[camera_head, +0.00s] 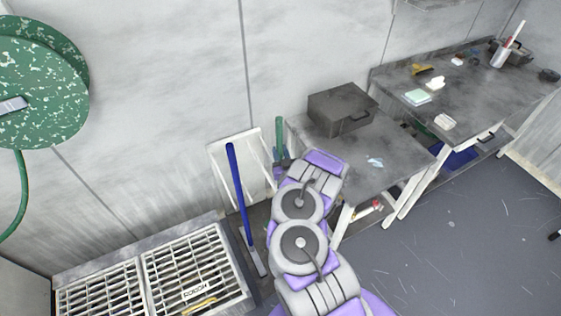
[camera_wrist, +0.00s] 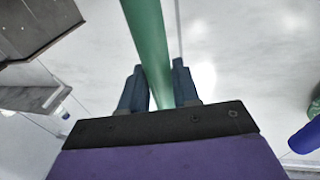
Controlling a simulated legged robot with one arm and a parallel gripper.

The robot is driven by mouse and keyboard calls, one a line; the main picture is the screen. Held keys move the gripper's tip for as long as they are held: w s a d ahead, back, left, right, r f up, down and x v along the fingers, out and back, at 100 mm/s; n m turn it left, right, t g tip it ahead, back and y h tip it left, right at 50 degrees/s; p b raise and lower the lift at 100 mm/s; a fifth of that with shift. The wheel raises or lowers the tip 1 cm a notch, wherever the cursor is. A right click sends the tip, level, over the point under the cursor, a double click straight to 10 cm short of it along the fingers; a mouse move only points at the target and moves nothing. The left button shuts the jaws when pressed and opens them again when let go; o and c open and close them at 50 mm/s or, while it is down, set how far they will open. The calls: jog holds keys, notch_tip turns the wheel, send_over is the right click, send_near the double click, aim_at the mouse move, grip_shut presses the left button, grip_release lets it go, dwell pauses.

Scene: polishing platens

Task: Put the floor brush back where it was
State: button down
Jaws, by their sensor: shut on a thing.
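A green handle (camera_wrist: 147,35), which appears to be the floor brush's, runs between the two blue fingers of my gripper (camera_wrist: 160,85) in the wrist view. My gripper is shut on it. In the head view the upper end of the green handle (camera_head: 280,134) stands nearly upright near the wall, left of the dark metal box. My gripper (camera_head: 281,158) is low on its visible part there. The brush head is hidden behind my arm, so I cannot tell whether it touches the floor.
A blue-handled tool (camera_head: 238,185) leans by a white rack (camera_head: 221,160) to the left. A floor grate (camera_head: 195,268) lies at lower left. A grey table (camera_head: 385,165) with a dark box (camera_head: 341,108) stands close on the right. Open floor (camera_head: 440,245) lies at lower right.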

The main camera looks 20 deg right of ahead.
jog(key=shift+a+f+b, duration=0.15)
jog(key=shift+f+b, duration=0.2)
jog(key=shift+f, duration=0.1)
jog(key=shift+d+f+b, duration=0.15)
jog(key=shift+f+b, duration=0.2)
jog(key=shift+f, duration=0.25)
jog(key=shift+d+f+b, duration=0.15)
jog(key=shift+f+b, duration=0.2)
jog(key=shift+f, duration=0.25)
jog(key=c, duration=0.8)
grip_release()
jog(key=shift+a, duration=0.15)
jog(key=p+v, duration=0.6)
jog(key=v, duration=0.6)
jog(key=shift+f, duration=0.1)
